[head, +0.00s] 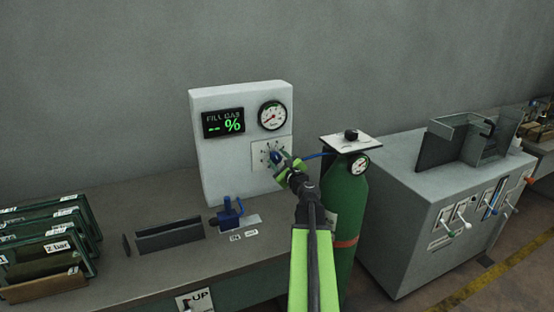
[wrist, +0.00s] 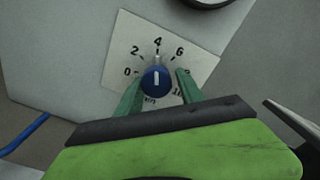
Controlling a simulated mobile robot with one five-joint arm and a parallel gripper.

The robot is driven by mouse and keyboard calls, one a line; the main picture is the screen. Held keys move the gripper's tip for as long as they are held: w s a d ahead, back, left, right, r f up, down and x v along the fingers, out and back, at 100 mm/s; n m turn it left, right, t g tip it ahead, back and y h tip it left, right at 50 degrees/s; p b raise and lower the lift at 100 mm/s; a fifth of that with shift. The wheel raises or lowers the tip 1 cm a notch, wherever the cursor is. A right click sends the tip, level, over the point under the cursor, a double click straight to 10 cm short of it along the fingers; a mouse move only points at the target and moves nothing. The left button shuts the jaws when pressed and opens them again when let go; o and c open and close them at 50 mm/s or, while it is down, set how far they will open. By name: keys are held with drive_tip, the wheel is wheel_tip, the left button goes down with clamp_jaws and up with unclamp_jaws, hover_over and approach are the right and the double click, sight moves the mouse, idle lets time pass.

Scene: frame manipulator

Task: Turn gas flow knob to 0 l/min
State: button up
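The gas flow knob (wrist: 156,84) is blue with a white pointer line, on a white dial plate (wrist: 203,58) marked with 0, 2, 4, 6 and 10. The pointer line stands about upright, toward the 4. The 8 mark is mostly hidden by the right finger. My gripper (wrist: 160,80) has its two green fingers on either side of the knob, with a visible gap on the right; contact on the left is unclear. In the head view my gripper (head: 284,163) is at the dial plate (head: 259,151) on the white panel (head: 225,164).
Above the plate are a display (head: 223,122) reading "FILL GAS -- %" and a round gauge (head: 272,115). A green gas cylinder (head: 348,205) stands just right of my arm. A blue device (head: 228,213) and metal plates (head: 168,236) sit on the bench.

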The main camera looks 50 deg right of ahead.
drive_tip(key=shift+w+a, duration=0.15)
clamp_jaws()
drive_tip(key=shift+d+r, duration=0.1)
drive_tip(key=shift+d, duration=0.2)
drive_tip(key=shift+a, duration=0.15)
drive_tip(key=shift+a+n, duration=0.1)
drive_tip(key=shift+n, duration=0.3)
drive_tip(key=n, duration=0.3)
drive_tip(key=shift+n, duration=0.4)
drive_tip(key=n, duration=0.4)
drive_tip(key=shift+n, duration=0.3)
drive_tip(key=n, duration=0.4)
drive_tip(key=shift+a+n, duration=0.1)
drive_tip(key=shift+n, duration=2.3)
